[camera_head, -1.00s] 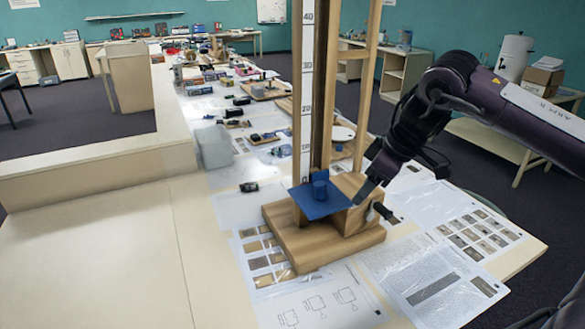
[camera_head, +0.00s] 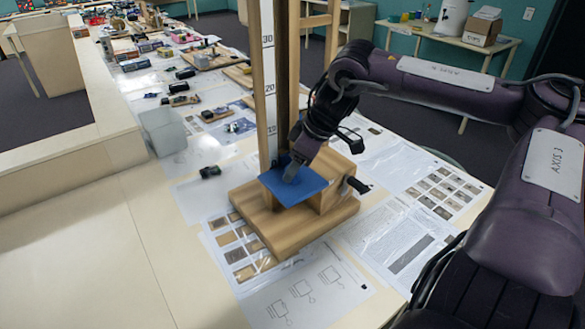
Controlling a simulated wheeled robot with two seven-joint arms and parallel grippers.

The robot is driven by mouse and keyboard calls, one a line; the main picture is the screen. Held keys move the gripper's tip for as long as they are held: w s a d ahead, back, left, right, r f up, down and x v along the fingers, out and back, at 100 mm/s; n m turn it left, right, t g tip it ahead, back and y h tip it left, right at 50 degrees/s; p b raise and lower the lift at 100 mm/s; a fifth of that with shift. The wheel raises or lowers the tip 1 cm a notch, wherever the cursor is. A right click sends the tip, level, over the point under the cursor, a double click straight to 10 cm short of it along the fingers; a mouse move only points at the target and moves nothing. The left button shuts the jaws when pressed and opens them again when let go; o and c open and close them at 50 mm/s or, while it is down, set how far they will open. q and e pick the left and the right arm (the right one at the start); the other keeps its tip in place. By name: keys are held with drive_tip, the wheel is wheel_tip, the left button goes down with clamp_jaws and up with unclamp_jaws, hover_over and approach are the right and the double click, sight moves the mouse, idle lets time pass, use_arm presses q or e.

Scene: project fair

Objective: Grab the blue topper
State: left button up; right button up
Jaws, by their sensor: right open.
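The blue topper (camera_head: 308,187) is a flat blue square piece on the wooden stand (camera_head: 317,227), at the foot of the tall upright with the number scale. My right gripper (camera_head: 291,173) reaches in from the right, pointing down at the topper's upright knob. The fingers cover most of the knob, so I cannot tell whether they touch it. The right jaws are open. My left gripper is not in view.
The scaled upright (camera_head: 268,75) rises close beside my right gripper. A dark crank handle (camera_head: 358,185) sticks out at the stand's right. Printed sheets (camera_head: 303,295) lie around the base. Several small devices clutter the table behind; the front left is bare.

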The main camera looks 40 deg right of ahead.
drive_tip(key=shift+w+f, duration=0.15)
drive_tip(key=shift+f, duration=0.3)
drive_tip(key=shift+w+a+f, duration=0.1)
drive_tip(key=shift+w+f, duration=0.1)
drive_tip(key=shift+f, duration=0.2)
drive_tip(key=shift+c, duration=0.3)
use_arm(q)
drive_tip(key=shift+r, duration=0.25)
use_arm(e)
drive_tip(key=c, duration=0.9)
drive_tip(key=shift+c, duration=0.2)
